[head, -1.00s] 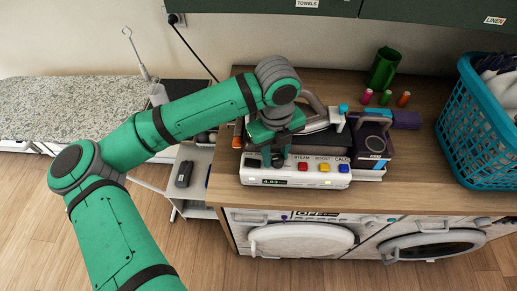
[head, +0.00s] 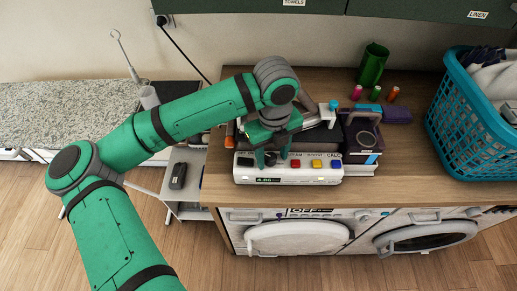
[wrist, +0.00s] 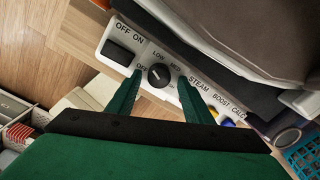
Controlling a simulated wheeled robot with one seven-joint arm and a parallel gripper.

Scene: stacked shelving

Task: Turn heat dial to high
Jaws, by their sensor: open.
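The steam station (head: 325,176) stands on the wooden counter, its white front panel facing me. The black heat dial (wrist: 159,76) sits on that panel in the wrist view, with OFF, LOW and MED lettered around it; the label further round is hidden by a finger. The dial's pointer mark is too small to read surely. My gripper (wrist: 160,93) is open, with one green finger on each side of the dial; I cannot tell whether they touch it. In the head view my gripper (head: 271,158) hangs over the panel and hides the dial.
A black on/off switch (wrist: 117,52) is left of the dial. Red, yellow and blue buttons (head: 316,164) are to its right. Cabinets hang above.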

